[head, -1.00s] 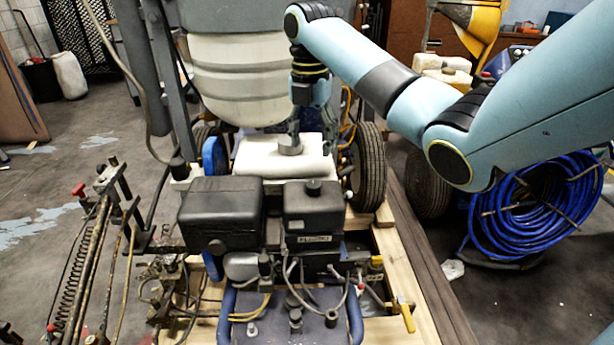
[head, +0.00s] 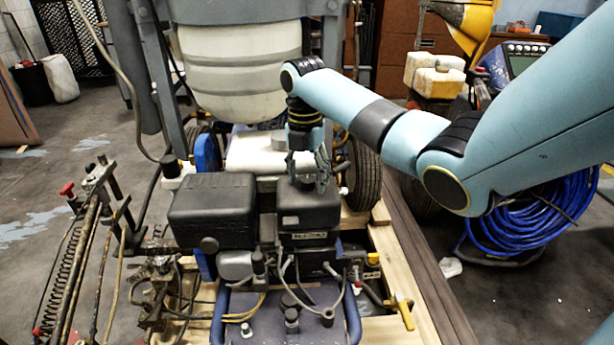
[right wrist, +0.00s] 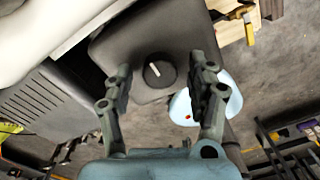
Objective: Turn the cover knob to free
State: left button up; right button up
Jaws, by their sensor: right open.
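The cover knob (right wrist: 160,73) is round and black with a short white mark. It sits on top of a black box-shaped cover (right wrist: 135,35), which also shows in the head view (head: 309,218). My right gripper (head: 308,182) is open over this cover in the head view and hides most of the knob there. In the right wrist view its two fingers (right wrist: 160,68) stand on either side of the knob, with visible gaps and no contact that I can see. My left gripper is not in view.
A second black engine box (head: 212,205) stands close to the left of the cover. A white cylinder (head: 256,153) lies behind it, and a large white tank (head: 240,70) hangs above. A wheel (head: 362,172) is to the right. Hoses and levers crowd the front.

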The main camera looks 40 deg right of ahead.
jog(key=c, duration=1.1)
jog(key=shift+r+m+p, duration=0.2)
jog(key=shift+m+p, duration=0.3)
jog(key=shift+p, duration=0.3)
jog(key=shift+c, duration=0.2)
jog(key=m+p, duration=0.4)
jog(key=p, duration=0.1)
jog(key=shift+w+r+m, duration=0.1)
jog(key=shift+m, duration=0.3)
jog(key=m+p, duration=0.2)
jog(key=shift+m, duration=0.4)
jog(key=m+p, duration=0.1)
jog(key=m, duration=0.1)
jog(key=shift+d+m+p, duration=0.1)
jog(key=shift+m+p, duration=0.2)
jog(key=shift+p, duration=0.05)
jog(key=m+p, duration=0.1)
jog(key=m, duration=0.2)
jog(key=shift+m, duration=0.3)
jog(key=shift+d+f+m+y+p, duration=0.15)
jog(key=shift+m+p, duration=0.2)
jog(key=shift+m, duration=0.4)
jog(key=shift+a+f+m+y+p, duration=0.15)
jog(key=shift+m+p, duration=0.15)
jog(key=shift+m, duration=0.45)
jog(key=shift+d, duration=0.1)
